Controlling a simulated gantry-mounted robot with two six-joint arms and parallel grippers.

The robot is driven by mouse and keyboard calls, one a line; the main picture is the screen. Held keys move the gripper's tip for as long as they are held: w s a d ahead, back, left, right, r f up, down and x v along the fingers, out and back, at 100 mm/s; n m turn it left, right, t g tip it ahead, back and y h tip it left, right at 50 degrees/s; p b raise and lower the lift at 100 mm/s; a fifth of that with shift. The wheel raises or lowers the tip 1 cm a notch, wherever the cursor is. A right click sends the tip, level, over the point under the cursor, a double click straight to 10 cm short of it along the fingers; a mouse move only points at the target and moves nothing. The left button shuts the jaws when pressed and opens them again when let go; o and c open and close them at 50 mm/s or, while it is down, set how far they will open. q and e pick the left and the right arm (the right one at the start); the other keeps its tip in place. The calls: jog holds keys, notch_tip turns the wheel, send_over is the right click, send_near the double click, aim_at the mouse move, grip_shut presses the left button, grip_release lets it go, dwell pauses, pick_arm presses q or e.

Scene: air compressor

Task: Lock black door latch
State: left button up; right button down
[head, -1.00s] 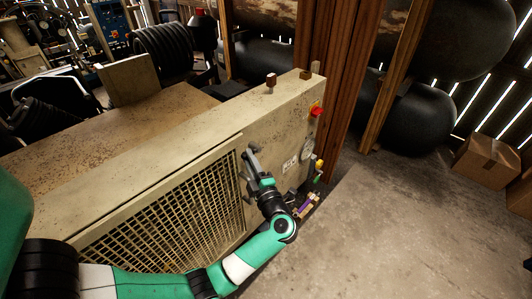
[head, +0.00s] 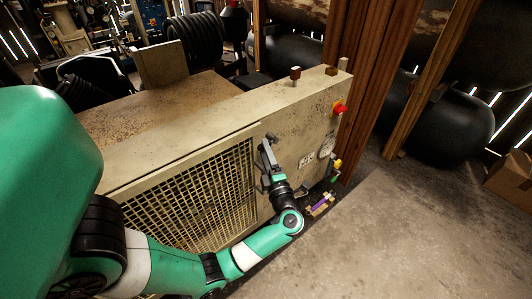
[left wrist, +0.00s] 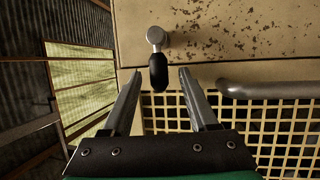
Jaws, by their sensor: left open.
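The black door latch (left wrist: 158,70) has a round silver pivot and a black handle that points down in the left wrist view. It sits on the cream panel just beyond the edge of the grille door (left wrist: 280,130). My left gripper (left wrist: 160,78) is open, with one finger on each side of the black handle and a visible gap to each. In the head view my left gripper (head: 266,148) is at the compressor's front, by the right edge of the grille door (head: 190,195). The latch is hard to make out there. My right gripper is not in view.
A grey bar handle (left wrist: 275,89) runs across the grille door, right of my left fingers. A red knob (head: 340,108) and a yellow-topped fitting (head: 337,164) are on the panel farther right.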

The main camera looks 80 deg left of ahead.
pick_arm(q)
jog(key=shift+d, duration=0.1)
jog(key=shift+w+d, duration=0.1)
jog(key=shift+d, duration=0.2)
jog(key=p+v, duration=0.2)
jog(key=v, duration=0.8)
jog(key=shift+d, duration=0.4)
